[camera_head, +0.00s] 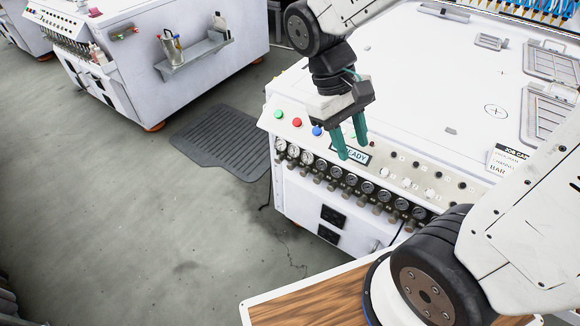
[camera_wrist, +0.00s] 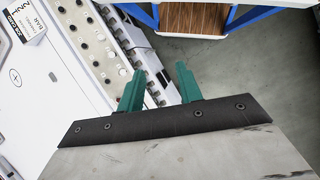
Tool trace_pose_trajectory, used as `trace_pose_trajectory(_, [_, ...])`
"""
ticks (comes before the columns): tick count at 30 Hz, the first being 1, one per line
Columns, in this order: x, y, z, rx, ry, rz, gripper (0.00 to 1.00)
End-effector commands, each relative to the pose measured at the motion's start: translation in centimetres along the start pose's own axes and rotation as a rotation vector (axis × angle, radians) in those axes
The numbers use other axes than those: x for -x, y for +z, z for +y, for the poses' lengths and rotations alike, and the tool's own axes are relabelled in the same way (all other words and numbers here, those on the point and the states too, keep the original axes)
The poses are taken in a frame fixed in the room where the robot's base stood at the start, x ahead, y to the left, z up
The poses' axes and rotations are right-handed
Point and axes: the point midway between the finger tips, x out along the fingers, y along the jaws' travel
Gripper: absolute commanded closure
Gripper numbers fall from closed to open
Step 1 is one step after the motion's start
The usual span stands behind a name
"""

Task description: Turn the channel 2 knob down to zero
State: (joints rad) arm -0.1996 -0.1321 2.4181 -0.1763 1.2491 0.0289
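The sloped control panel (camera_head: 325,145) of the white machine carries small dark and white knobs (camera_head: 407,183) right of a "READY" display. Their labels are too small to read, so I cannot tell which knob is channel 2. The knobs also show on the panel in the wrist view (camera_wrist: 97,42), left of my fingers. My gripper (camera_head: 352,146) hangs above the display, partly covering it. Its two teal fingers are apart with nothing between them; they also show apart in the wrist view (camera_wrist: 160,70). I see no contact with a knob.
Several round gauges (camera_head: 337,172) line the panel's front edge. Green, red and blue buttons (camera_head: 297,122) sit at its left end. A job card (camera_head: 503,161) stands right of the knobs; it also shows in the wrist view (camera_wrist: 27,22). A wooden-topped surface (camera_head: 315,305) is in front.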

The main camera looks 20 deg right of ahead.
Motion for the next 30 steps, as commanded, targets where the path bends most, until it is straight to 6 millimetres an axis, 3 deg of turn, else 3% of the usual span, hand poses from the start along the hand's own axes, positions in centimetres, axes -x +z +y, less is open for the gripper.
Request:
trace_pose_trajectory(14, [-8.5, -13.6, 0.7, 0.214, 0.472, -0.367, 0.65])
trace_pose_trajectory(26, [-19.4, -25.2, -0.6, 0.398, 0.966, -0.454, 0.65])
trace_pose_trajectory(30, [-24.3, -29.3, -1.7, 0.469, 1.158, -0.410, 0.65])
